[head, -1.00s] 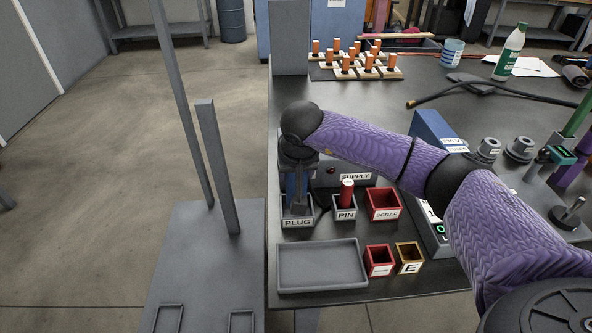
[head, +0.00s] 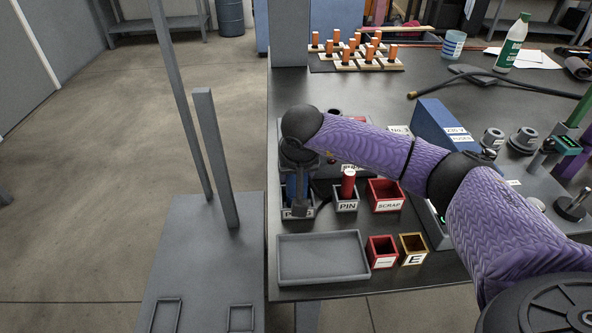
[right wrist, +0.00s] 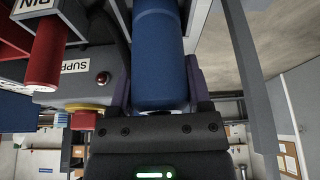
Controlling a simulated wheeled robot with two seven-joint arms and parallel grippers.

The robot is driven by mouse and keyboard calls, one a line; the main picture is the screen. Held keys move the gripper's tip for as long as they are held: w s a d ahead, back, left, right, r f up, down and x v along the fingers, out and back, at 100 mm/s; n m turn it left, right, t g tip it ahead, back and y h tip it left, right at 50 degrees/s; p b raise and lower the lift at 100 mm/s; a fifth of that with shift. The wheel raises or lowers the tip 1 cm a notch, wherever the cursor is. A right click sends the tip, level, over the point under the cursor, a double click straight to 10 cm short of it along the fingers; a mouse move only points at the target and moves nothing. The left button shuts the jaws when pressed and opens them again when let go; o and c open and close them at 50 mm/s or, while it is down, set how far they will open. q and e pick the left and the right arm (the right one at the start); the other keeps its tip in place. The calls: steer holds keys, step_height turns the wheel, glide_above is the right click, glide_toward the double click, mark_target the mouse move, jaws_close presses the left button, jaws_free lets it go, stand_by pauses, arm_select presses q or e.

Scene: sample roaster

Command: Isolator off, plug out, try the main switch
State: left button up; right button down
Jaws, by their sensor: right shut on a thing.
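My right gripper (head: 300,208) points down at the grey PLUG box (head: 312,213) and covers part of its label. In the right wrist view the gripper (right wrist: 160,106) is shut on a thick blue cylinder, the plug (right wrist: 160,55). I cannot tell whether the plug touches the box floor. The supply box (right wrist: 75,88) shows upside down there, with a red lamp (right wrist: 103,78) and a red-and-yellow knob (right wrist: 85,118), seemingly the isolator; its setting is unclear. In the head view my arm hides most of the supply box. I cannot pick out the main switch. My left gripper is not in view.
A red pin (head: 348,182) stands in the PIN box (head: 346,206), right of the gripper. A red SCRAP box (head: 386,206) is beside it. An empty grey tray (head: 322,279) lies in front. A blue box (head: 438,126) and roaster parts stand right, beyond my arm.

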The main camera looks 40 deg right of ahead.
steer(key=shift+f, duration=0.2)
steer(key=shift+c, duration=2.4)
jaws_free()
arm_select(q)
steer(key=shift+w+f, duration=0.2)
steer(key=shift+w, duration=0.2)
arm_select(e)
steer(key=o, duration=0.5)
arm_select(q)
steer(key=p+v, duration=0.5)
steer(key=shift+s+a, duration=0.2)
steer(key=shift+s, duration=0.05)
arm_select(e)
steer(key=v, duration=1)
steer(key=shift+d, duration=0.1)
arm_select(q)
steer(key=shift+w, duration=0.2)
